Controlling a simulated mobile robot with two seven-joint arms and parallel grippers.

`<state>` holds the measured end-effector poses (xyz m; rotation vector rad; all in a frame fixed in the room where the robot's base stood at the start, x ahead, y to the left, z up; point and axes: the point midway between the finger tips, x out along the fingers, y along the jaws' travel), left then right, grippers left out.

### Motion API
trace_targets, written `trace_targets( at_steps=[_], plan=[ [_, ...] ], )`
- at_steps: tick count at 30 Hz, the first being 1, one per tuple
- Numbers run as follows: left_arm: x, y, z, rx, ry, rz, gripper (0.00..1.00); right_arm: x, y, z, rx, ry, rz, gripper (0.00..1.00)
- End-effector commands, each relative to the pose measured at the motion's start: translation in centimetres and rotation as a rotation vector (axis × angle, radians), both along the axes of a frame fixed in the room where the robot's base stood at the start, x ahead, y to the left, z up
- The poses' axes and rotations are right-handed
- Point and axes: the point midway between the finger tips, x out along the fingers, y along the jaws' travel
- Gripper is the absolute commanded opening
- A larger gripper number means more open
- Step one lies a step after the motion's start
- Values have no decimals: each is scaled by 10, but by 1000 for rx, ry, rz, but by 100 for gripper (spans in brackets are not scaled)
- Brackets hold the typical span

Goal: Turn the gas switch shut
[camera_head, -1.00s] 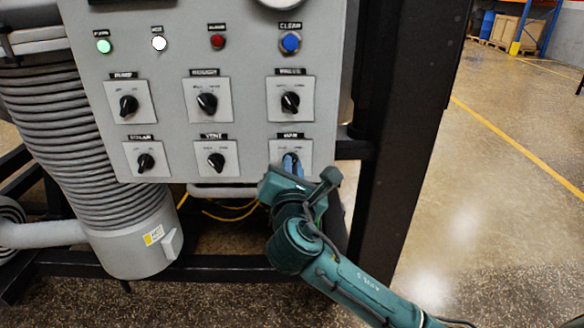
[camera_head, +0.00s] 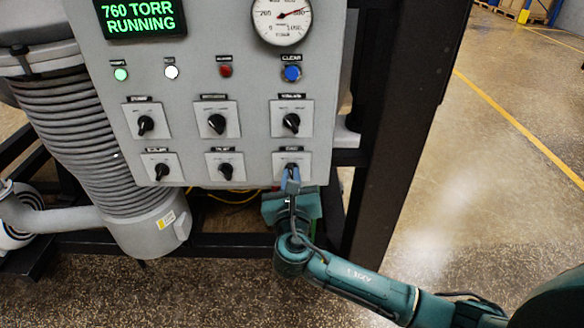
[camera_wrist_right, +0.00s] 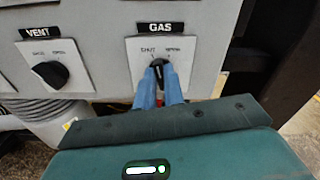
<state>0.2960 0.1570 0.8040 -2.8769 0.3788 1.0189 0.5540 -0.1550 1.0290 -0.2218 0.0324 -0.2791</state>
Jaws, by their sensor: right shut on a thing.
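The gas switch (camera_wrist_right: 160,63) is a black knob on a white plate at the panel's lower right, under a "GAS" label with "SHUT" at left and "OPEN" at right. In the head view the gas switch (camera_head: 291,166) is partly covered by my fingers. My right gripper (camera_wrist_right: 161,73) has blue fingers closed around the knob from below, one on each side. In the head view my right gripper (camera_head: 291,175) reaches up from below the panel. The fingers hide part of the knob, so its exact pointing is hard to tell. My left gripper is not in view.
The vent switch (camera_wrist_right: 50,74) is just left of the gas switch. Other knobs, coloured buttons, a gauge (camera_head: 284,20) and a green display (camera_head: 140,17) reading "760 TORR RUNNING" are on the panel. A black frame post (camera_head: 400,120) stands close at right.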

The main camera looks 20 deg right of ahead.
Motion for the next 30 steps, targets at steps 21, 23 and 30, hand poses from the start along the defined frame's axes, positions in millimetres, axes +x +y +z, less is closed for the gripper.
trace_targets(
  at_steps=[21,23,30],
  plan=[
    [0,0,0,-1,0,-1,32,0,1,-2,-301,88,0,0],
    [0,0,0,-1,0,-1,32,0,1,-2,-304,89,0,0],
    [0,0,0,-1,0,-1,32,0,1,-2,-306,89,0,0]
  ],
)
